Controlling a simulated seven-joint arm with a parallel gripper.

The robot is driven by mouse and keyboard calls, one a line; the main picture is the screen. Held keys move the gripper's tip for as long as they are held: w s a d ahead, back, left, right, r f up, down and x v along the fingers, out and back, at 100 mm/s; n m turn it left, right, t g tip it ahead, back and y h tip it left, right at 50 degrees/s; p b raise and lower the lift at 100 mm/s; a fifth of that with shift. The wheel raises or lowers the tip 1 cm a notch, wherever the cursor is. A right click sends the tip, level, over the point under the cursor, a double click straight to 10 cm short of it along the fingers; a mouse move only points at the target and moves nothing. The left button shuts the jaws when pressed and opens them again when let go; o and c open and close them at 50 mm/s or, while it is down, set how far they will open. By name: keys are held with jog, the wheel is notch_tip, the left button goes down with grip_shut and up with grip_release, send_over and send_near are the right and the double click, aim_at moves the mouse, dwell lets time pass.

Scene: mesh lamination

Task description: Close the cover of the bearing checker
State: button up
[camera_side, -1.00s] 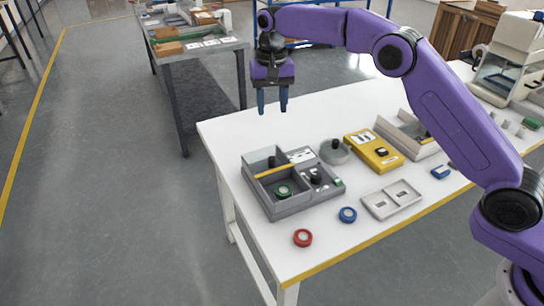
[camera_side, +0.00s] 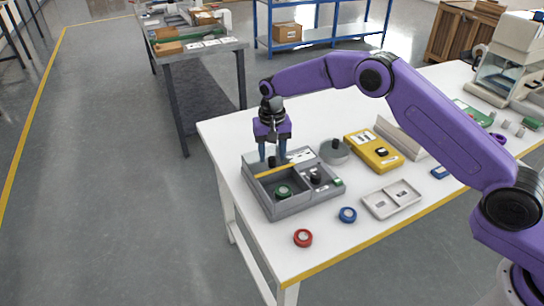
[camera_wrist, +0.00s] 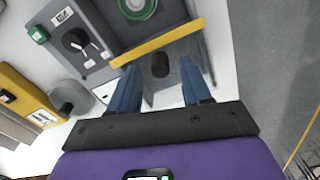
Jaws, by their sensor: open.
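The bearing checker (camera_side: 292,206) is a grey box on the white table. Its open compartment holds a green ring-shaped bearing (camera_side: 284,191), which also shows in the wrist view (camera_wrist: 135,6). The clear cover (camera_wrist: 187,52) has a yellow edge strip (camera_side: 274,172) and a black knob (camera_wrist: 160,65). It lies at the compartment's far end, leaving the bearing uncovered. My gripper (camera_side: 272,158) is open over the cover, pointing down. In the wrist view its blue fingers (camera_wrist: 160,82) stand on either side of the knob, with gaps visible; contact cannot be told.
A black dial (camera_side: 316,178) sits on the checker's right part. A round grey lidded pot (camera_side: 335,152), a yellow meter (camera_side: 373,150) and a white tray (camera_side: 392,200) stand to the right. Red (camera_side: 303,238) and blue (camera_side: 347,215) rings lie in front. The table's left edge is close.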

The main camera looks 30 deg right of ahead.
jog(key=shift+f, duration=0.95)
grip_shut()
jog(key=shift+s, duration=5.35)
jog(key=shift+a, duration=0.1)
grip_release()
